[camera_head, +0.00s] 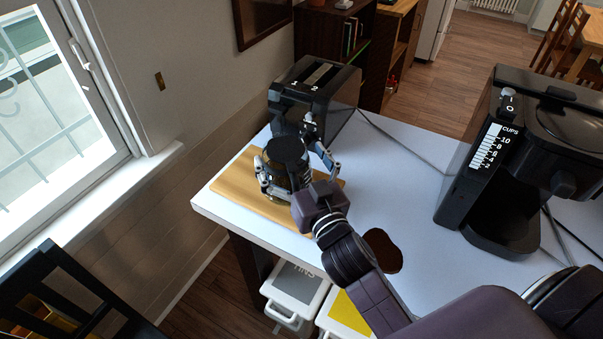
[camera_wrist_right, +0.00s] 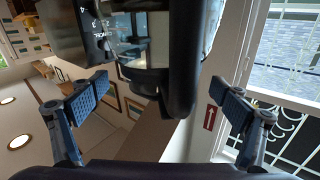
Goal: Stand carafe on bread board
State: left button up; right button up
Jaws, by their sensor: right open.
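The carafe (camera_head: 287,152), glass with a black lid, is upright at the bread board (camera_head: 236,186), a light wooden board at the table's near left corner. Its base is partly hidden by my gripper, so contact with the board is hard to confirm. My right gripper (camera_head: 297,165) is open, with its fingers on either side of the carafe. In the right wrist view the carafe's glass (camera_wrist_right: 133,45) and black handle (camera_wrist_right: 183,65) show between and beyond the spread fingers (camera_wrist_right: 165,105). My left gripper is not in view.
A black toaster (camera_head: 335,88) stands just behind the board. A black coffee maker (camera_head: 480,190) stands at the right, its carafe bay empty. A dark brown patch (camera_head: 383,251) lies on the white table (camera_head: 390,190). The table's middle is mostly free, with a cable crossing it.

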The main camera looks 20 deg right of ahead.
jog(key=s+b, duration=0.3)
jog(key=s, duration=0.8)
jog(key=shift+f, duration=0.15)
jog(key=shift+s, duration=0.1)
